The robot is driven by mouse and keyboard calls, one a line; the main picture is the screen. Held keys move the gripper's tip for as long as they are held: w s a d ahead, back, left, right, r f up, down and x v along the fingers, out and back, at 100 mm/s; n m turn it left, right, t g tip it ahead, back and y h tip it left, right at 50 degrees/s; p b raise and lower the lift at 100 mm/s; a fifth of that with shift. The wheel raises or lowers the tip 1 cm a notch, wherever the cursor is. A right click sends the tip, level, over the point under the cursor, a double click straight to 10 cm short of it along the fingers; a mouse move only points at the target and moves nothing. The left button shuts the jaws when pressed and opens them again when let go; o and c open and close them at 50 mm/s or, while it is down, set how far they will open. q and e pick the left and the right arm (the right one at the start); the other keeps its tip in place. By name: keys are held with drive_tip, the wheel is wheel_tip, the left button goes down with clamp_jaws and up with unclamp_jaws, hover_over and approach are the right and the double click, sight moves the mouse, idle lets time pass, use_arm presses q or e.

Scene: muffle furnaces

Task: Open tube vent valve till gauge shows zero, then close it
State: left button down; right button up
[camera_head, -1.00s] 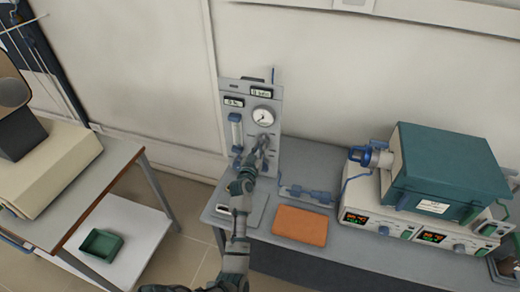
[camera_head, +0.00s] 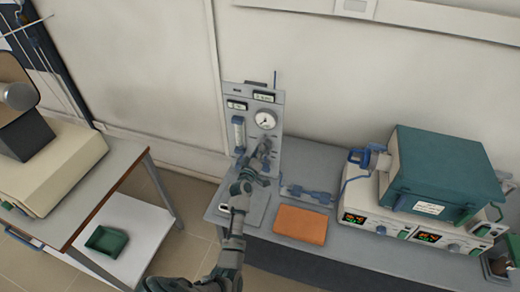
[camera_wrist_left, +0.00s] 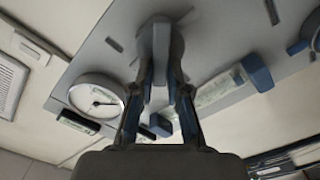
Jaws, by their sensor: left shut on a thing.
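The grey gas panel (camera_head: 254,96) stands upright at the left end of the bench, with a round white gauge (camera_head: 265,119) near its top. The gauge (camera_wrist_left: 92,92) also shows at left in the left wrist view; its dark needle is visible but its reading is too small to tell. My left gripper (camera_head: 262,150) is at the panel, just below the gauge. In the left wrist view its fingers (camera_wrist_left: 160,62) are shut on a grey valve handle (camera_wrist_left: 161,34). The fingers partly hide the valve. My right gripper is not in view.
A flow tube (camera_head: 238,133) is on the panel's left side. An orange slab (camera_head: 300,225) lies on the bench (camera_head: 335,165). A teal furnace (camera_head: 445,175) sits on a control unit at right. A side table with a green tray (camera_head: 106,241) stands at left.

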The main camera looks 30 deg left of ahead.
use_arm(q)
drive_tip(key=shift+s+a+f+n+p, duration=0.1)
drive_tip(key=shift+f+n+p, duration=0.2)
drive_tip(key=shift+n, duration=1.2)
drive_tip(key=shift+w+a+f+n+p, duration=0.1)
drive_tip(key=shift+f+n+p, duration=0.15)
drive_tip(key=shift+n, duration=1.25)
drive_tip(key=shift+s+f+n+p, duration=0.1)
drive_tip(key=shift+f+n+p, duration=0.15)
drive_tip(key=shift+n, duration=1.25)
drive_tip(key=shift+f, duration=0.1)
drive_tip(key=c, duration=1.1)
unclamp_jaws()
drive_tip(key=shift+c, duration=0.2)
drive_tip(key=shift+a, duration=0.1)
drive_tip(key=v, duration=1.1)
drive_tip(key=shift+s, duration=0.4)
